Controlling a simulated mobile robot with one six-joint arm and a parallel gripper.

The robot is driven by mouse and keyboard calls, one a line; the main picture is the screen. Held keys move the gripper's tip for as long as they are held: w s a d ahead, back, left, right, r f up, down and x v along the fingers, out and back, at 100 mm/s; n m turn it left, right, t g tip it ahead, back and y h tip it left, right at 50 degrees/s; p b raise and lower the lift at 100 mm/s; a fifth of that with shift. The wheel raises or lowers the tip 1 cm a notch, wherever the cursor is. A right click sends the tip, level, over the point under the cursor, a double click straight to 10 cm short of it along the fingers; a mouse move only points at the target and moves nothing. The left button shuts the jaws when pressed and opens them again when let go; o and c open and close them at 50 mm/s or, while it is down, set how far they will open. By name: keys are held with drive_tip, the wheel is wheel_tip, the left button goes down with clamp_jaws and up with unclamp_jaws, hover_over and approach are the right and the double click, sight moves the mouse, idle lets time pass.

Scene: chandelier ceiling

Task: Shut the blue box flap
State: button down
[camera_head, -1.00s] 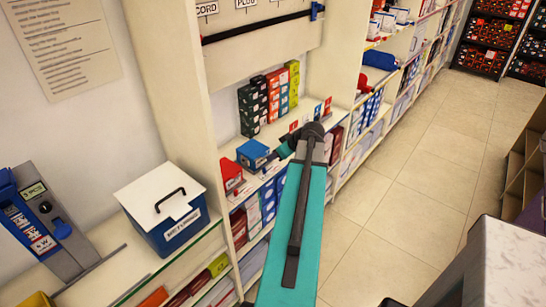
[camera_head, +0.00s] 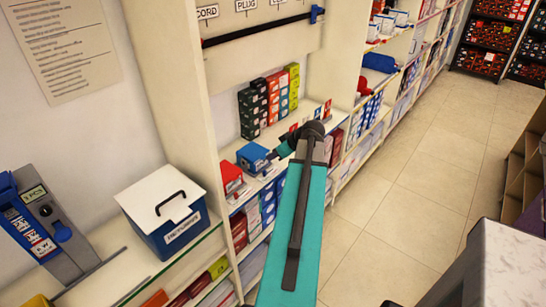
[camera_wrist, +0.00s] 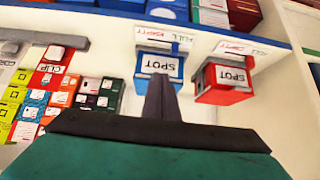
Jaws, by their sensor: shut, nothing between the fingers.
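The small blue box (camera_head: 252,157) stands on the shelf beside a red box (camera_head: 230,177). In the wrist view, the blue box (camera_wrist: 172,67) shows a white label reading SPOT, upside down. My gripper (camera_wrist: 160,84) is shut and empty, its dark fingers overlapping the lower part of the blue box in that view. I cannot tell whether they touch it. In the head view, my arm partly hides the gripper near the box's right side. The flap's exact position is hard to make out.
The similar red box (camera_wrist: 225,82) stands apart from the blue one. Colored boxes (camera_head: 270,98) line the shelf behind. A larger blue box with a white lid (camera_head: 165,198) stands at left. The floor (camera_head: 410,200) at right is clear.

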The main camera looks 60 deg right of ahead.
drive_tip(key=s+a+r+b, duration=0.1)
drive_tip(key=s+r+b, duration=0.1)
drive_tip(key=s+r, duration=0.5)
drive_tip(key=s, duration=0.4)
drive_tip(key=shift+s+a+r, duration=0.3)
drive_tip(key=shift+a+r, duration=0.05)
drive_tip(key=shift+a, duration=0.05)
idle(0.7)
